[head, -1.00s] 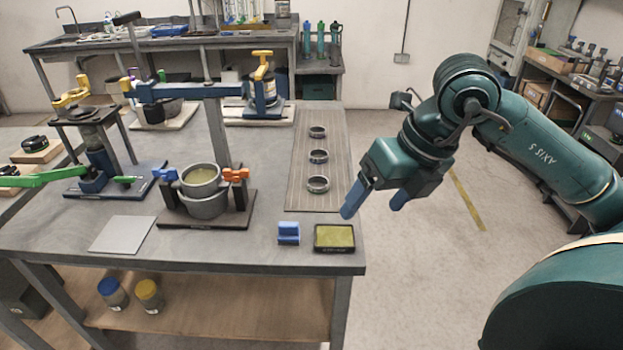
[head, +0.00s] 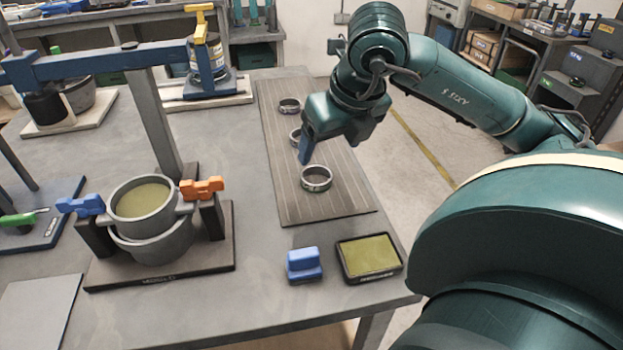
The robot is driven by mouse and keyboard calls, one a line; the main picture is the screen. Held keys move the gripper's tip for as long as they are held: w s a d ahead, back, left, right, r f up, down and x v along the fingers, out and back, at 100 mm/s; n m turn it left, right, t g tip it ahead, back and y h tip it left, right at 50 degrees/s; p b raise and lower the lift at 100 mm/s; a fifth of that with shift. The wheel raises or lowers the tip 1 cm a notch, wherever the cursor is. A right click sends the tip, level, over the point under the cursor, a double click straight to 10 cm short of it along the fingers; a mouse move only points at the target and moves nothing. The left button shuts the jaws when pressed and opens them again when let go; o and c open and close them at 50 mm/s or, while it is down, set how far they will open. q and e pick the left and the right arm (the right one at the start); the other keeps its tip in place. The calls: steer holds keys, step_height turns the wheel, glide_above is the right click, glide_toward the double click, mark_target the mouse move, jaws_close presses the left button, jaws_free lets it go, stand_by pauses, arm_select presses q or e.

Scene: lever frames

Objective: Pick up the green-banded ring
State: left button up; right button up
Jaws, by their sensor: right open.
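Three metal rings lie in a row on a grooved mat (head: 345,195) on the bench: a near ring (head: 316,178), a middle ring (head: 297,135) and a far ring (head: 289,105). The band colours are too small to tell surely, so I cannot say which ring is green-banded. My right gripper (head: 308,150) is open, with a blue finger pointing down, close behind the near ring in the picture. It covers part of the middle ring, and its other finger is mostly hidden. No ring is seen in its jaws. My left gripper is not in view.
A blue block (head: 304,265) and a dark tray with a yellow-green pad (head: 398,271) stand at the bench's front edge. A clamp stand with a grey pot (head: 150,225) is to the left. A blue beam (head: 100,65) crosses above the bench's left part.

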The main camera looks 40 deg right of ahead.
mark_target(315, 181)
steer(key=x, duration=0.9)
steer(key=shift+w+f, duration=0.25)
steer(key=shift+f, duration=0.1)
steer(key=c, duration=1)
steer(key=shift+c, duration=0.6)
steer(key=shift+r, duration=0.15)
